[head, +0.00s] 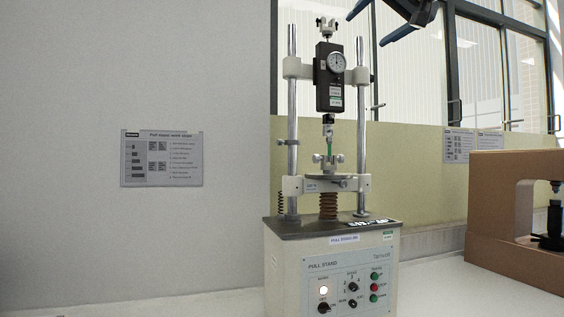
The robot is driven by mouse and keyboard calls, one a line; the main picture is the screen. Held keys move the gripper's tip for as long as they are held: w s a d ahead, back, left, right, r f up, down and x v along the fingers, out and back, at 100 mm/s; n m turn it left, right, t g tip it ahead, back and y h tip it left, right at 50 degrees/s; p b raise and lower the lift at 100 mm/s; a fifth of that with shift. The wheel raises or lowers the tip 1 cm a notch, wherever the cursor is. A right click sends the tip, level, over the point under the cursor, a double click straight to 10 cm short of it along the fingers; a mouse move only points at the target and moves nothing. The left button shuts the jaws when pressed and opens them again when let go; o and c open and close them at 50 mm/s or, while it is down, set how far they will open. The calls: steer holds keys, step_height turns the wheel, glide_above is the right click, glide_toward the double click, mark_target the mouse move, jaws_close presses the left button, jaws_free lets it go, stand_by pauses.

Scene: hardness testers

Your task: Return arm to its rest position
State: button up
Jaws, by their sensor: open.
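My gripper (367,31) shows at the top edge, right of centre, with dark body and blue-edged fingers. Its two fingers are spread apart, pointing down and left, with nothing between them. The rest of my arm is out of view. The gripper is up and to the right of the pull stand (331,270), in front of the window area in the picture. The stand's force gauge (329,82) with a round dial hangs between two upright metal posts. A small green piece (329,143) sits between the stand's upper and lower clamps.
A brown machine (500,215) stands at the right on the white bench (440,285). A printed sign (161,158) is on the grey wall at left, and other notices (459,145) hang at right. The bench between the two machines is clear.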

steer(key=w+f+m+g+h, duration=0.1)
steer(key=w+f+g, duration=0.15)
steer(key=f, duration=1.45)
steer(key=w+f+g+h, duration=0.15)
steer(key=f+g, duration=0.25)
steer(key=f, duration=1.3)
steer(key=s+a+f+g, duration=0.1)
steer(key=s+f+g, duration=0.15)
steer(key=f, duration=0.85)
steer(key=s+a+f+g, duration=0.2)
steer(key=s+f, duration=0.2)
steer(key=f, duration=0.7)
steer(key=s+f+n+g+h, duration=0.2)
steer(key=s+f+g, duration=0.4)
steer(key=s+f, duration=1.8)
steer(key=shift+s+n+h, duration=0.35)
steer(key=shift+s+n, duration=0.15)
steer(key=shift+s, duration=0.15)
